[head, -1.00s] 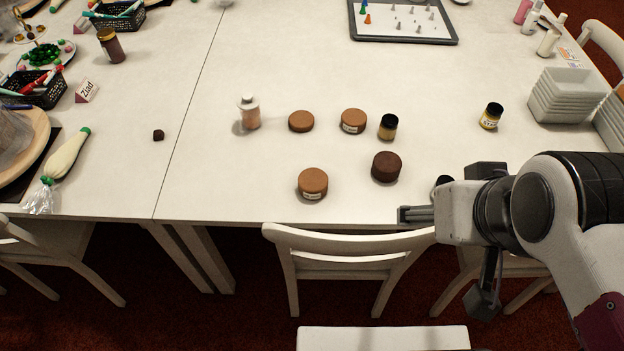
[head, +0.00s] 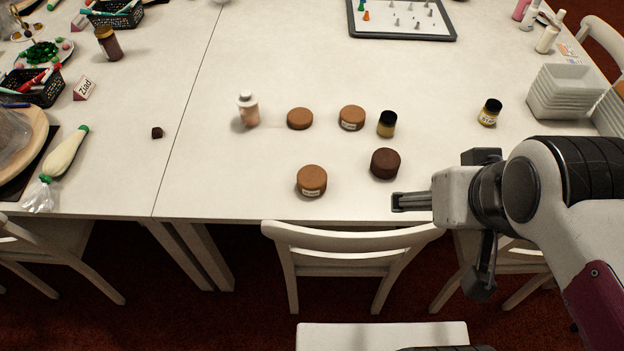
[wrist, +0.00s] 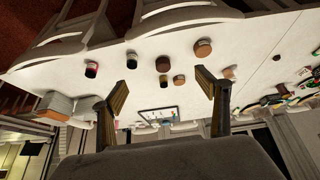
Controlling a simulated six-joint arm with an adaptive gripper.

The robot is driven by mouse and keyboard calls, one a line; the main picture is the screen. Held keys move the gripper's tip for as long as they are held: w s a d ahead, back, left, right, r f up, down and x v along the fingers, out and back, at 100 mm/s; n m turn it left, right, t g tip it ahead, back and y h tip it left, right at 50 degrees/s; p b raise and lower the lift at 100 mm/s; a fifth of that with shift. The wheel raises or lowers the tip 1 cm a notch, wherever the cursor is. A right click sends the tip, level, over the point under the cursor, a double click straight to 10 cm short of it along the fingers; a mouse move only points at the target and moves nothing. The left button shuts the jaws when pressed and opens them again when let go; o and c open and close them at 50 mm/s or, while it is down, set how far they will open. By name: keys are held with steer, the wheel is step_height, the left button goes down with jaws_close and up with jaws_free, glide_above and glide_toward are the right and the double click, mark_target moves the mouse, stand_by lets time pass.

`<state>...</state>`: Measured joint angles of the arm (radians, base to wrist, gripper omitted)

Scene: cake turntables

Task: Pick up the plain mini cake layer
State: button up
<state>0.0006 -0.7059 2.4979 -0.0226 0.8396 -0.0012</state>
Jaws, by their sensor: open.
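The plain mini cake layer (head: 300,118) is a low light-brown disc with no visible label. It lies flat on the white table, left of a labelled light-brown cake (head: 351,118). Another labelled light-brown cake (head: 311,181) lies nearer the front edge, and a dark brown cake (head: 385,163) lies to its right. My gripper (head: 410,202) is at the table's front edge, right of and nearer than the cakes, apart from them all. In the wrist view my gripper (wrist: 161,77) shows spread fingers with nothing between them; the cakes are small and distant there.
A dark-lidded jar (head: 387,124) stands close right of the back labelled cake. A pinkish bottle (head: 248,109) stands left of the plain layer. Another jar (head: 489,112) and stacked white trays (head: 565,92) are at right. A chair (head: 345,250) stands at the front edge.

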steer(key=w+f+n+t, duration=0.2)
steer(key=w+f, duration=0.2)
steer(key=w, duration=0.7)
steer(key=w+f+n+t, duration=0.15)
steer(key=w+f, duration=0.35)
steer(key=w, duration=0.6)
steer(key=n+y, duration=0.5)
steer(key=y, duration=0.3)
glide_toward(306, 171)
steer(key=w, duration=0.1)
steer(key=w+r, duration=0.2)
steer(key=w, duration=0.1)
steer(key=shift+a+r, duration=0.2)
steer(key=shift+a, duration=0.15)
steer(key=shift+s+a+f+y, duration=0.2)
steer(key=shift+a+y, duration=0.1)
steer(key=shift+a, duration=0.05)
steer(key=shift+s+a+f+y, duration=0.15)
steer(key=shift+a+f+y, duration=0.05)
steer(key=shift+a+y, duration=0.15)
steer(key=shift+f, duration=0.1)
steer(key=shift+f, duration=1.85)
steer(key=shift+f, duration=0.1)
